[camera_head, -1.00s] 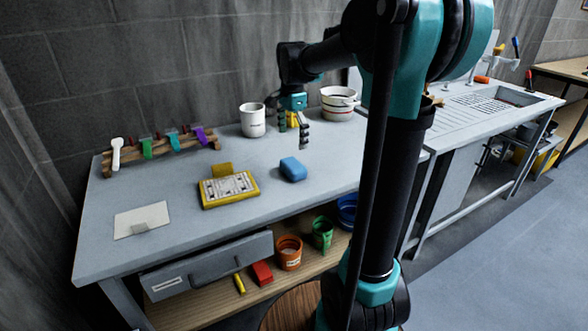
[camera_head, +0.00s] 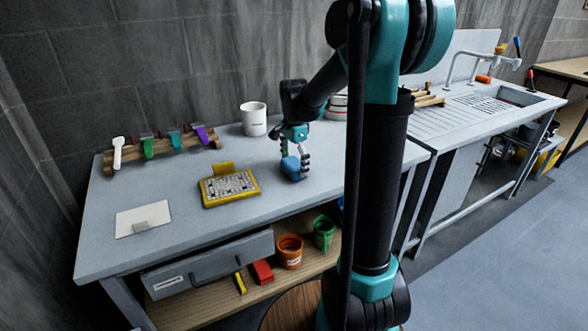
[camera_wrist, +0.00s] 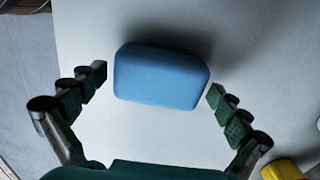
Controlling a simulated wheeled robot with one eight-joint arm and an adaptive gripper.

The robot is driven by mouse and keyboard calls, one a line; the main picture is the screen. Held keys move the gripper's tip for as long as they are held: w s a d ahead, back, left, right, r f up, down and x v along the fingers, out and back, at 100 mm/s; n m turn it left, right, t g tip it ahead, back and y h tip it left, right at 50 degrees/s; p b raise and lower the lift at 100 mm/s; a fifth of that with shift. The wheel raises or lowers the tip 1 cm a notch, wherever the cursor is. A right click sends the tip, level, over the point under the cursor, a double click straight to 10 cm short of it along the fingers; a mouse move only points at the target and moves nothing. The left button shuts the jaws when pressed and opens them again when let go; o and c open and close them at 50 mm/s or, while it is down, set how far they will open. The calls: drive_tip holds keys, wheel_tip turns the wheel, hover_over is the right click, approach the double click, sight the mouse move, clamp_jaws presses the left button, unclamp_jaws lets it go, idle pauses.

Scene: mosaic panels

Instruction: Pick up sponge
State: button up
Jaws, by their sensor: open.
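The sponge is a blue rounded block (camera_head: 291,166) lying on the grey table (camera_head: 120,248), right of the yellow-framed panel. It also shows large in the wrist view (camera_wrist: 161,76). My gripper (camera_head: 294,162) is right at the sponge, with its fingers reaching down around it. In the wrist view my gripper (camera_wrist: 157,85) is open, one finger on the left of the sponge and one on the right. A small gap shows on the left side; on the right the fingertip is very close to the sponge, and contact cannot be told.
A yellow-framed panel (camera_head: 229,189) lies left of the sponge. A white mug (camera_head: 254,119) and a stacked white container (camera_head: 336,107) stand behind. A rack with coloured tools (camera_head: 165,150) is at the back left. A white card (camera_head: 143,220) lies at the front left.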

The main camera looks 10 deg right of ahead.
sight(294, 162)
drive_tip(key=c, duration=0.7)
drive_tip(key=shift+c, duration=0.2)
drive_tip(key=shift+r, duration=0.15)
wheel_tip(294, 162, up, 20)
